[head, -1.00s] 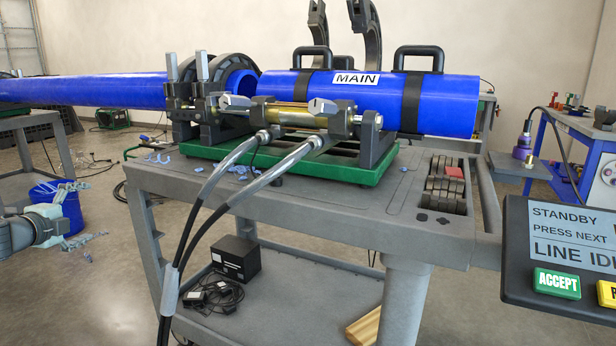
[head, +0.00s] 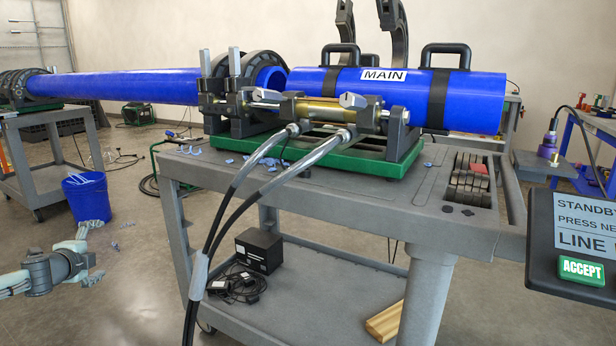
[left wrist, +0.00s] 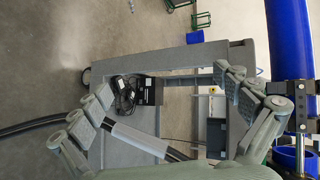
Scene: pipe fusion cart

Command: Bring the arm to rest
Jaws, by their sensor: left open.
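My left gripper (head: 92,253) is at the lower left of the head view, open and empty. It appears below the blue bucket in the picture, left of the cart and apart from it. In the left wrist view its two fingers (left wrist: 162,88) are spread wide with nothing between them, and the cart's lower shelf shows beyond. My right arm and gripper are not in view.
The grey cart (head: 330,205) carries the green-based fusion machine (head: 330,152) and the blue MAIN pipe (head: 470,98). Two hoses (head: 235,205) hang down its front. The blue bucket (head: 88,200) stands on the floor among shavings. A control panel (head: 570,240) is at right.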

